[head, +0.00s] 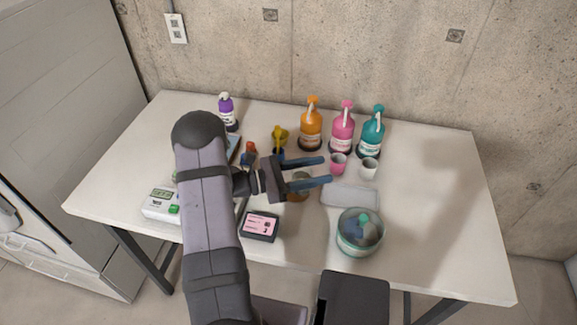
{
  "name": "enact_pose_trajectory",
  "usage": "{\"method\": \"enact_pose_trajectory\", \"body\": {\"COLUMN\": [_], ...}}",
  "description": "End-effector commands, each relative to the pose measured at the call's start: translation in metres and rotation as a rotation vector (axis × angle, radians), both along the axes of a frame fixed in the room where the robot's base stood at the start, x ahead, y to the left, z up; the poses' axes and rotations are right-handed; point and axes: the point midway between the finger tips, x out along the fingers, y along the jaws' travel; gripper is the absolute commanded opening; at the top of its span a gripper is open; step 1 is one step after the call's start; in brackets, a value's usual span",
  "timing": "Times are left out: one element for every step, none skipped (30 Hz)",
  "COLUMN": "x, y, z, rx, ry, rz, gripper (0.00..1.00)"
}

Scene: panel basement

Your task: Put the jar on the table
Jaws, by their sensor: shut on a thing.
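My gripper (327,170) reaches in from the left over the middle of the table (430,215), its two blue fingers pointing right. It is shut on a small jar (298,196) with a greenish top and an amber-brown lower part. The fingers partly cover the jar. I cannot tell whether its base touches the table. A larger clear round container (360,236) with a teal rim and blue and teal contents stands at the front right of the gripper.
Orange (311,128), pink (342,128) and teal (372,132) pump bottles stand at the back. Pink (338,164) and white (369,169) cups and a pale tray (350,195) lie near the fingers. A dark box (260,226) sits in front. The table's right side is clear.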

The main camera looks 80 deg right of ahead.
Motion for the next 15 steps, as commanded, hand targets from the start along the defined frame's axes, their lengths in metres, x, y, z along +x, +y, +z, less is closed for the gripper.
{"method": "enact_pose_trajectory", "body": {"x": [-0.006,-0.010,-0.014,-0.016,-0.019,-0.022,-0.024,-0.027,-0.028,-0.028,-0.028,-0.029,-0.029,-0.029,-0.029], "y": [0.001,0.002,0.003,0.003,0.004,0.005,0.005,0.006,0.005,0.004,0.002,0.000,-0.001,-0.003,-0.005], "z": [-0.001,-0.001,-0.002,-0.002,-0.003,-0.003,-0.004,-0.004,-0.003,-0.002,-0.001,0.000,0.001,0.002,0.003], "rx": [-0.001,-0.001,-0.002,-0.002,-0.002,-0.003,-0.003,-0.003,-0.003,-0.003,-0.003,-0.003,-0.002,-0.002,-0.002], "ry": [0.000,0.000,0.000,0.000,0.000,0.001,0.001,0.001,0.001,0.001,0.001,0.001,0.001,0.001,0.001], "rz": [-0.018,-0.028,-0.041,-0.048,-0.055,-0.065,-0.072,-0.079,-0.078,-0.068,-0.060,-0.049,-0.043,-0.035,-0.024], "gripper": [0.18,0.18,0.18,0.18,0.18,0.18,0.18,0.18,0.18,0.18,0.18,0.18,0.18,0.18,0.18]}}
